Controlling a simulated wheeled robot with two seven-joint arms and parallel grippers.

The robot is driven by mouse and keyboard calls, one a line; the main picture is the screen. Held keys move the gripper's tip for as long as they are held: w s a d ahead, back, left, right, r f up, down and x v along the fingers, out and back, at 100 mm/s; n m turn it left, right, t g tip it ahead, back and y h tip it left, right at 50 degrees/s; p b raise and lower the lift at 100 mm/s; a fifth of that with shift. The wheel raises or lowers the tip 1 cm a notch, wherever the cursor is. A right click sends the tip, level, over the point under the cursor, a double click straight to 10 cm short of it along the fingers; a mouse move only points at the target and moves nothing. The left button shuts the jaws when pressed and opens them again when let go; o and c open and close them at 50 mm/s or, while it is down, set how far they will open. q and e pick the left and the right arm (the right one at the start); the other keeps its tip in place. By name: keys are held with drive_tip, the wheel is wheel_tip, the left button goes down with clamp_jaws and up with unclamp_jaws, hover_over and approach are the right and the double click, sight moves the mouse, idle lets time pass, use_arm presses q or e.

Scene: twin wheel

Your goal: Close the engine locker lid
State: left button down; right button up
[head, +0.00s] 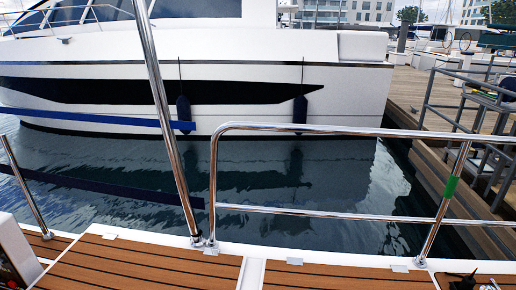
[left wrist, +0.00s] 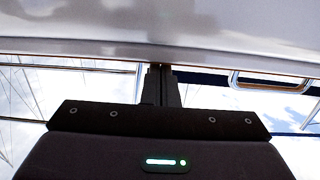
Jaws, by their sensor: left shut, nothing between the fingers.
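In the left wrist view, my left gripper (left wrist: 161,84) points up the picture with its two dark fingers together and nothing between them. A broad, pale, glossy panel (left wrist: 160,30) spans the top of that view, just beyond the fingertips. It may be the engine locker lid, but I cannot tell for certain, nor whether the fingertips touch it. No lid can be made out clearly in the head view. Neither gripper can be made out in the head view, and my right gripper is not seen.
In the head view, teak deck panels (head: 140,264) run along the bottom. A steel rail (head: 330,129) and a tall slanted steel pole (head: 163,105) stand at the deck edge. Beyond lie water (head: 300,180), a white yacht (head: 250,45) and a wooden dock (head: 410,85).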

use_arm(q)
drive_tip(key=s+p, duration=0.1)
drive_tip(key=s+r+p, duration=0.1)
drive_tip(key=s, duration=0.1)
drive_tip(key=s+p, duration=0.1)
drive_tip(key=shift+s+a+r, duration=0.3)
drive_tip(key=shift+s+a, duration=0.05)
drive_tip(key=shift+s, duration=0.05)
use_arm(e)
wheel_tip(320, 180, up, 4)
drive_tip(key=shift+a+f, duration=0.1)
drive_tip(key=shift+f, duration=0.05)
use_arm(q)
drive_tip(key=s+a, duration=0.1)
drive_tip(key=s, duration=0.6)
drive_tip(key=shift+s+r, duration=0.35)
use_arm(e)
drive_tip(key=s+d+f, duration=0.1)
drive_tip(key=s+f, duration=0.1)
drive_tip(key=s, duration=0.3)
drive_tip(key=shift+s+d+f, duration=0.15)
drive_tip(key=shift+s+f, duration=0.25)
